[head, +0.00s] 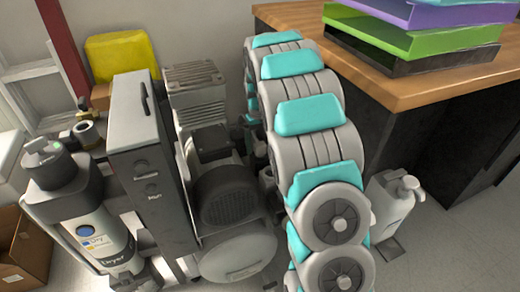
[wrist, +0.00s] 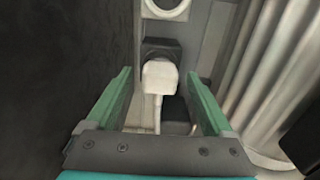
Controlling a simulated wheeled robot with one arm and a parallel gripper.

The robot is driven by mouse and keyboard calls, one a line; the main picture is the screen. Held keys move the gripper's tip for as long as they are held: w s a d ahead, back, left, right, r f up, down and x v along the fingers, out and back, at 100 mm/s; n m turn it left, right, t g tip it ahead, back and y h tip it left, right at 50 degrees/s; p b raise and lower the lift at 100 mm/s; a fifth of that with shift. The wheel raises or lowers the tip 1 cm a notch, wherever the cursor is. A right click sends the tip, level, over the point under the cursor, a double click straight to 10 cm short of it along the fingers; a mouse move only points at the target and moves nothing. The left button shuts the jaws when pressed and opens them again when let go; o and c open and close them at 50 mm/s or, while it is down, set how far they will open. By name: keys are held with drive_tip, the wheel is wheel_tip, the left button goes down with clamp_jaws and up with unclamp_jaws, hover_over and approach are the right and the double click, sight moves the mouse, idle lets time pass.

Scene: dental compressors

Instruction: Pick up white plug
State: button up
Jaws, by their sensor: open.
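A white plug (wrist: 160,77) shows in the wrist view, between my gripper's fingers and a little beyond them, in front of a dark socket-like block (wrist: 160,47). A thin white stem or cord runs down from it. My gripper (wrist: 163,88) is open, with one green finger on each side of the plug; I cannot tell whether either touches it. In the head view my grey and teal arm (head: 310,115) covers the middle, and its far end reaches down behind the machine. The gripper and plug are hidden there.
A compressor (head: 225,195) and a grey upright cabinet (head: 140,160) stand left of my arm. A wooden-topped table (head: 395,85) with stacked trays is at the right. A white pump bottle (head: 390,205) stands on the floor. In the wrist view, a dark wall (wrist: 60,70) is close at left.

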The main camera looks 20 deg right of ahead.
drive_tip(key=shift+f, duration=0.2)
clamp_jaws()
idle(0.6)
